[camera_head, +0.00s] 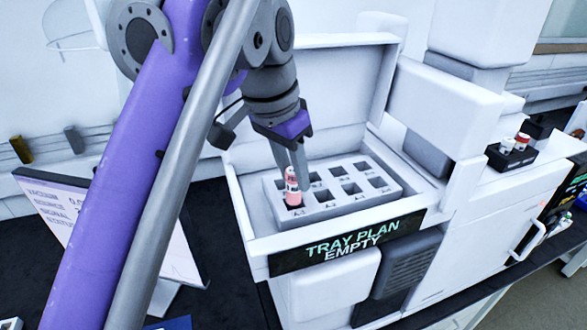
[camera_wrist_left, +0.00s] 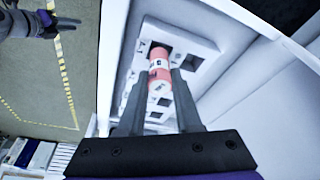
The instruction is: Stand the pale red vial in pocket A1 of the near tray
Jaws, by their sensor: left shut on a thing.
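The pale red vial (camera_head: 292,190) has a white label and stands about upright at the near left corner pocket of the white tray (camera_head: 350,208). My left gripper (camera_head: 296,167) is shut on its upper part from above. In the left wrist view the vial (camera_wrist_left: 160,72) lies between the two grey fingers (camera_wrist_left: 160,95), its far end at a dark square pocket (camera_wrist_left: 163,45). I cannot tell how deep it sits in that pocket. The pocket labels are too small to read surely. The other visible pockets look empty.
The tray sits in a white open bay with raised walls, above a sign reading "TRAY PLAN EMPTY" (camera_head: 350,243). A white instrument block (camera_head: 445,110) stands close on the right. A small black rack (camera_head: 510,155) with capped vials is farther right. A tilted screen (camera_head: 75,215) stands left.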

